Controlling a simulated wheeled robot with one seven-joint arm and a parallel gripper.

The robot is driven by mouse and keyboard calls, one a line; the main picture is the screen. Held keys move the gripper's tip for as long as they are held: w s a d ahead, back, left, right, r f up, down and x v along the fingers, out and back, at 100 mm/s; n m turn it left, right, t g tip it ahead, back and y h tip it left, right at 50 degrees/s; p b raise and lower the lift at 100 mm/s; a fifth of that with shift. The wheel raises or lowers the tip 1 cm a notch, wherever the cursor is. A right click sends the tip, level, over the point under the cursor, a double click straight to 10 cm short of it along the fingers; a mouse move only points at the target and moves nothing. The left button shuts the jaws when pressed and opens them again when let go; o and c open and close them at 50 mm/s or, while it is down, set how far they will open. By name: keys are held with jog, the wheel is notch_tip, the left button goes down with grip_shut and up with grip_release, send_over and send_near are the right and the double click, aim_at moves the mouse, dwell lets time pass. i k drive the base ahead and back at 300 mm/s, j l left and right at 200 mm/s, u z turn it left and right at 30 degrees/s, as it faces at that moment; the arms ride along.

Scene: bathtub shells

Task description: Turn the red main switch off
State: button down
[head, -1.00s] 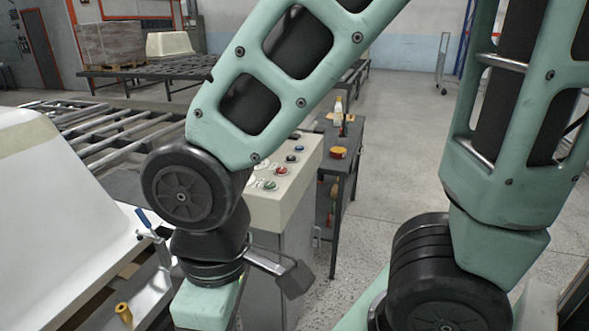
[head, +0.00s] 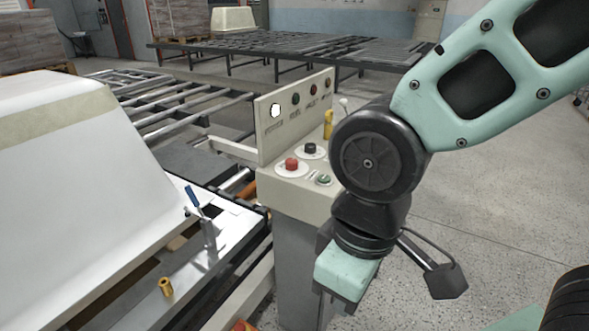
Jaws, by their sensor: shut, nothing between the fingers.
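The beige control console (head: 270,185) stands in the middle of the head view, with an upright panel (head: 270,140) at its back edge. A red knob (head: 291,164) sits on a white round plate on the console top. A black knob (head: 310,149) on a similar plate is just behind it, and a green button (head: 324,179) is to its right. I cannot tell which way the red knob is set. My gripper (head: 345,272) is in front of the console's right side, apart from the red knob. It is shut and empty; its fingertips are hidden. My wrist covers the console's right end.
A large white tub shell (head: 85,190) lies on a frame at left, with a blue-handled clamp (head: 193,197) and a yellow knob (head: 165,287) near it. Roller tables (head: 270,48) stand behind. Open floor (head: 500,205) lies to the right.

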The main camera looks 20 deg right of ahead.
aim_at(292, 164)
jog(key=i+j+z, duration=0.4)
jog(key=i+j, duration=0.4)
